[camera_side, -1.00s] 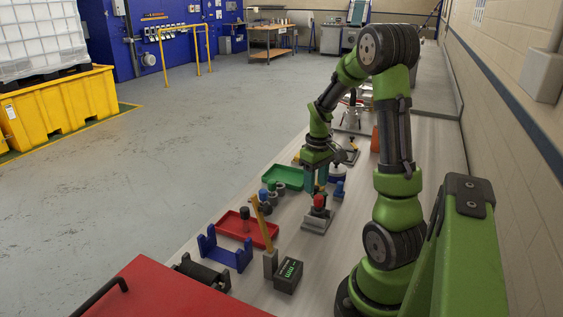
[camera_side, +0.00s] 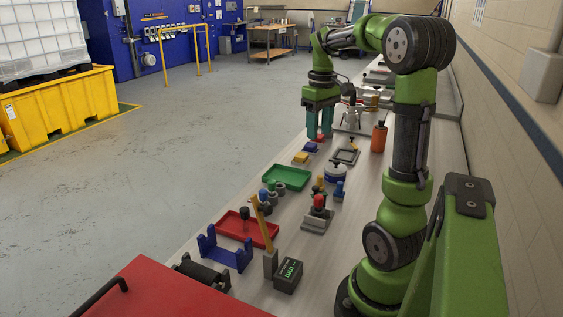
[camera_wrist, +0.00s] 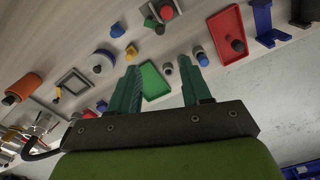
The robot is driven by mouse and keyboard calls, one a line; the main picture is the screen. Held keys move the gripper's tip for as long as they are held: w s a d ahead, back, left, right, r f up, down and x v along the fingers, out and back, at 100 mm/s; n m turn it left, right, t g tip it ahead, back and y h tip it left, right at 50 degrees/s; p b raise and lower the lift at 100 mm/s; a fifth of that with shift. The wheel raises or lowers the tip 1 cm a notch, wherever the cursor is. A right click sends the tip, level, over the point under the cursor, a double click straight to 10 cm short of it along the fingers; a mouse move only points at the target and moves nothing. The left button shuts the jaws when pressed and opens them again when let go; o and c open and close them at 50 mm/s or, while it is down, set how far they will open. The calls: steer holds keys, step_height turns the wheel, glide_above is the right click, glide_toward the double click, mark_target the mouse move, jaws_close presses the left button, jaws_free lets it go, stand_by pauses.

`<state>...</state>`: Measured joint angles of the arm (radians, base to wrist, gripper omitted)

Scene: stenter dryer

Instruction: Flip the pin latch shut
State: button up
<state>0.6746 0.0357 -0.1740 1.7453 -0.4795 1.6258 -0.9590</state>
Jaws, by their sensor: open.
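My gripper (camera_side: 319,134) has two teal fingers, pointing down and spread apart with nothing held. It is over the bench's left edge, above small blue, yellow and red pieces. In the wrist view my gripper (camera_wrist: 162,68) frames the green tray between its fingers. I cannot tell for sure which fixture is the pin latch. A silver clamp-like fixture (camera_side: 351,118) stands right of my gripper and shows at the lower left of the wrist view (camera_wrist: 40,124). A grey square frame (camera_side: 345,157) with a dark knob lies nearer the camera, also in the wrist view (camera_wrist: 72,84).
An orange bottle (camera_side: 379,139) and a white-and-blue jar (camera_side: 336,174) stand on the bench. Nearer are a green tray (camera_side: 288,178), a red-knobbed block (camera_side: 318,212), a red tray (camera_side: 240,229), a blue cradle (camera_side: 226,252) and an upright yellow lever (camera_side: 261,219). Open floor lies left.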

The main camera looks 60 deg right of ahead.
steer(key=shift+f, duration=0.1)
steer(key=w+d+f+m+g+y, duration=0.1)
steer(key=d+f+m+g+y, duration=0.2)
steer(key=d, duration=0.4)
steer(key=m+t+y, duration=0.1)
steer(key=m, duration=0.5)
glide_toward(315, 186)
steer(key=x, duration=0.8)
steer(key=shift+c, duration=0.4)
